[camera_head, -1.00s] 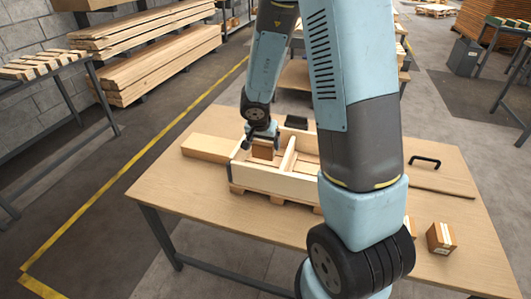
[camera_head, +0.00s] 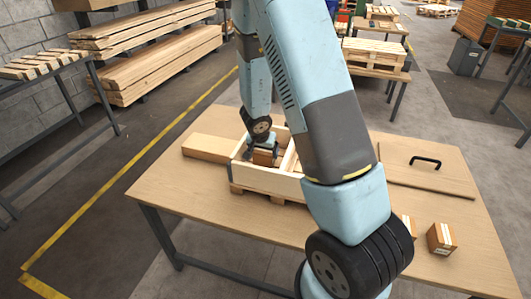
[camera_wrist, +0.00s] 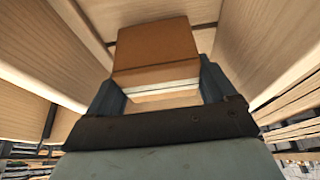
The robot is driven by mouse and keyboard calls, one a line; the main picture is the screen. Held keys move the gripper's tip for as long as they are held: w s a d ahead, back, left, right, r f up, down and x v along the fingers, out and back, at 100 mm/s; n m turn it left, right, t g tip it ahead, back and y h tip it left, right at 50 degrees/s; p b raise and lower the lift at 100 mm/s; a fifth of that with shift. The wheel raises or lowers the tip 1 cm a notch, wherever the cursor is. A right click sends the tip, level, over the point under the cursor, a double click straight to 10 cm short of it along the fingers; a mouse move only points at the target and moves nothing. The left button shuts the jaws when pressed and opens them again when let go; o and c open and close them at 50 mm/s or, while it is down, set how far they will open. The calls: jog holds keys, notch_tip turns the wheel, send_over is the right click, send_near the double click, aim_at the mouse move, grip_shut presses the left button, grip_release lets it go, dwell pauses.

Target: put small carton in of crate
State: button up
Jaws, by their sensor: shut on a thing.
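The small carton (camera_head: 264,157) is brown and sits between the fingers of my gripper (camera_head: 262,148), inside the left compartment of the crate. It also shows in the wrist view (camera_wrist: 152,50), with my gripper (camera_wrist: 155,98) shut on its sides and a pale strip along its near face. The crate (camera_head: 262,181) is pale wood, with a divider partly hidden by my arm. Its walls surround the carton in the wrist view. Whether the carton touches the crate floor cannot be told.
The crate rests on a small pallet on the table (camera_head: 200,212). A wooden board (camera_head: 207,148) lies left of the crate. Another brown carton (camera_head: 441,238) stands at the table's right, with one more partly hidden by my arm. A lid with a black handle (camera_head: 425,162) lies at the right rear.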

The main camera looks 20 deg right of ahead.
jog(key=shift+f, duration=0.4)
jog(key=shift+f, duration=0.1)
jog(key=o, duration=1.2)
